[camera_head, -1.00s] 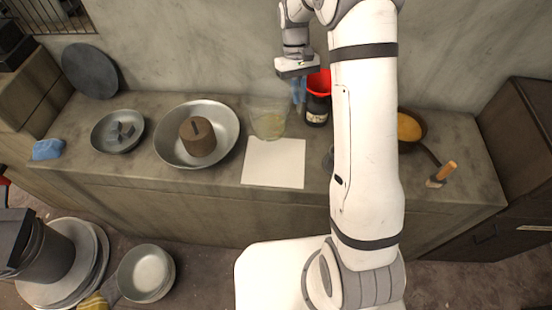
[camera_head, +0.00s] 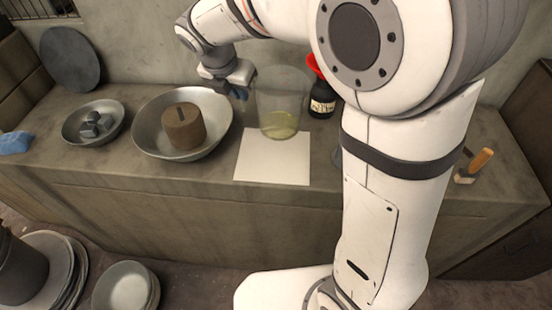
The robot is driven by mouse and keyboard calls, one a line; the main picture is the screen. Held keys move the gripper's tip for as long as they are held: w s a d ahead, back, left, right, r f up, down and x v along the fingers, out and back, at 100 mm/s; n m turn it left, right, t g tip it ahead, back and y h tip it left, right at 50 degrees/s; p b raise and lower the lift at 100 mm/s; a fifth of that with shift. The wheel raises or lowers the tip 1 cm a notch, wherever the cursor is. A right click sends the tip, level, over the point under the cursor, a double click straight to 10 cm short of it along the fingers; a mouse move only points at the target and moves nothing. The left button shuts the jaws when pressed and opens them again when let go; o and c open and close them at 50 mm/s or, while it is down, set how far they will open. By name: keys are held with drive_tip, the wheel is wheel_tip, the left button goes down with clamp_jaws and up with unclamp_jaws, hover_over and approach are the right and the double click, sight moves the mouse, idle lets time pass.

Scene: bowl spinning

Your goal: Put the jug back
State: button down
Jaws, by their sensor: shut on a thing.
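The jug (camera_head: 281,112) is clear, with a little yellow-green liquid in its bottom. It appears upright at the back edge of a white square sheet (camera_head: 272,160) on the counter. I cannot tell whether its base touches the surface.
A smaller bowl (camera_head: 68,128) lies farther left.

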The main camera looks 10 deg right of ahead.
wheel_tip(320, 180, down, 10)
drive_tip(key=a+n+y+b, duration=0.1)
drive_tip(key=n+b, duration=0.1)
drive_tip(key=shift+s+a+f+n+t+b, duration=0.15)
drive_tip(key=shift+s+a+n+t+b, duration=0.15)
drive_tip(key=shift+s+n+b, duration=0.1)
drive_tip(key=shift+f, duration=0.15)
drive_tip(key=c, duration=1.8)
unclamp_jaws()
